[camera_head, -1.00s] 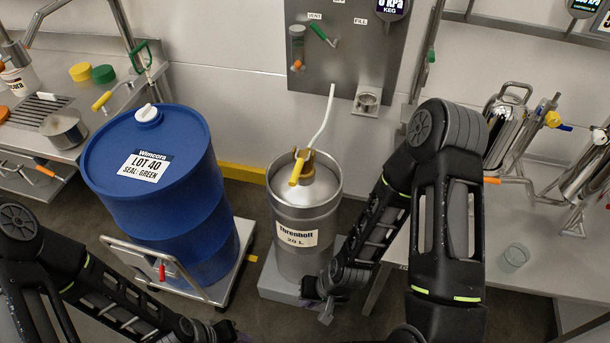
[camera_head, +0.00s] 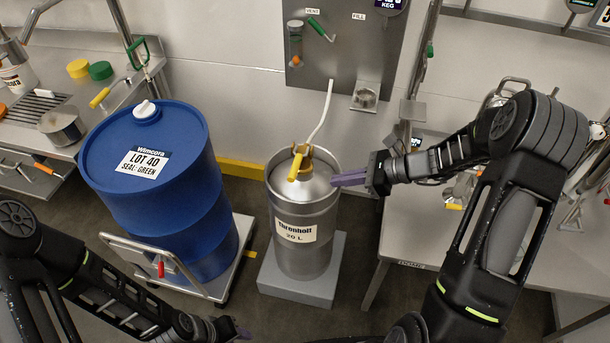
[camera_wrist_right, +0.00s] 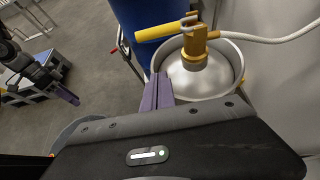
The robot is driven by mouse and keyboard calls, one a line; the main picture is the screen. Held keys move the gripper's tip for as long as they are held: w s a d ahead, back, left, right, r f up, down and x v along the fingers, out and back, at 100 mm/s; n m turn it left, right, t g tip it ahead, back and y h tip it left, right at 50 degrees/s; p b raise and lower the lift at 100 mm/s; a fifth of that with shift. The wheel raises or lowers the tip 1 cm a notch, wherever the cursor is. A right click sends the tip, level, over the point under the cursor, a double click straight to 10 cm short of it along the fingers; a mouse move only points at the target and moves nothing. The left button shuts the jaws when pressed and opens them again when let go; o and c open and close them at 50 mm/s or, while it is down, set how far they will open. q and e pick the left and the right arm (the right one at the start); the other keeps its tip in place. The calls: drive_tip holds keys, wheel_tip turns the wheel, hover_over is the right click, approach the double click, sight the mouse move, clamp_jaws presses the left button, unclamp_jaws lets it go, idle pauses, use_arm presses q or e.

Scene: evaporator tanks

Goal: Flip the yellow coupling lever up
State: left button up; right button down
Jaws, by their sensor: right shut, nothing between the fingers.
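The yellow coupling lever (camera_head: 294,168) sits on the brass-coloured coupling (camera_head: 305,157) on top of the steel Threnholt keg (camera_head: 305,255). Its handle points toward the front in the head view. In the right wrist view the lever (camera_wrist_right: 160,31) sticks out to the left of the coupling (camera_wrist_right: 195,52), roughly level. My right gripper (camera_head: 336,181) is shut and empty, its purple fingertips at the right rim of the keg, apart from the lever. The fingertips (camera_wrist_right: 158,90) also show in the wrist view. My left gripper (camera_head: 242,334) is low at the bottom edge, its jaws unclear.
A blue drum (camera_head: 155,200) on a trolley (camera_head: 215,290) stands left of the keg. The keg stands on a grey plinth (camera_head: 325,280). A white hose (camera_head: 323,120) runs from the coupling up to the wall panel (camera_head: 345,65). A steel bench (camera_head: 405,225) is at the right.

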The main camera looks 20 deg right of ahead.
sight(297, 163)
drive_tip(key=shift+a, duration=0.1)
drive_tip(key=x, duration=1)
drive_tip(key=shift+s+f+p, duration=0.1)
drive_tip(key=shift+s+p, duration=0.05)
drive_tip(key=shift+p, duration=0.25)
drive_tip(key=r, duration=0.1)
drive_tip(key=r+p, duration=0.1)
drive_tip(key=shift+w+a+r, duration=0.2)
drive_tip(key=shift+w+r, duration=0.05)
drive_tip(key=shift+r, duration=0.15)
drive_tip(key=shift+a+r+p, duration=0.1)
drive_tip(key=shift+r+p, duration=0.2)
drive_tip(key=shift+r, duration=0.25)
drive_tip(key=shift+r, duration=0.1)
